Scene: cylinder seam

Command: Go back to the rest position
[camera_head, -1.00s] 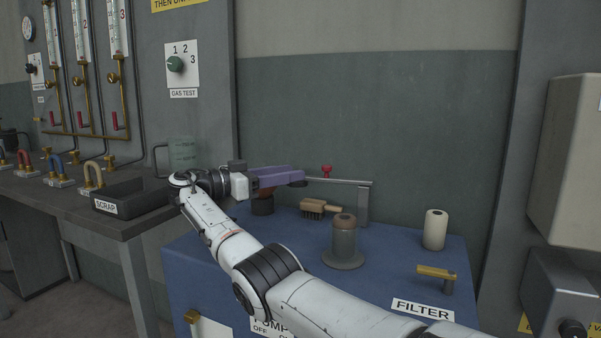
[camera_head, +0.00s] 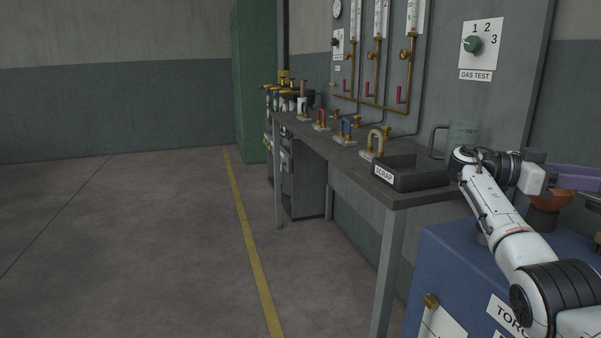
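One arm of mine comes in from the lower right corner, over the blue cabinet; I take it as my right arm. Whether the fingers are apart or closed is not clear. An orange-brown rounded piece (camera_head: 574,196) shows just below the fingers, above a dark round base; I cannot tell whether it is held. My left gripper is not in view.
The blue cabinet (camera_head: 450,262) is at lower right. A green locker (camera_head: 250,80) stands behind. Open floor (camera_head: 130,240) with a yellow line (camera_head: 243,222) lies left.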

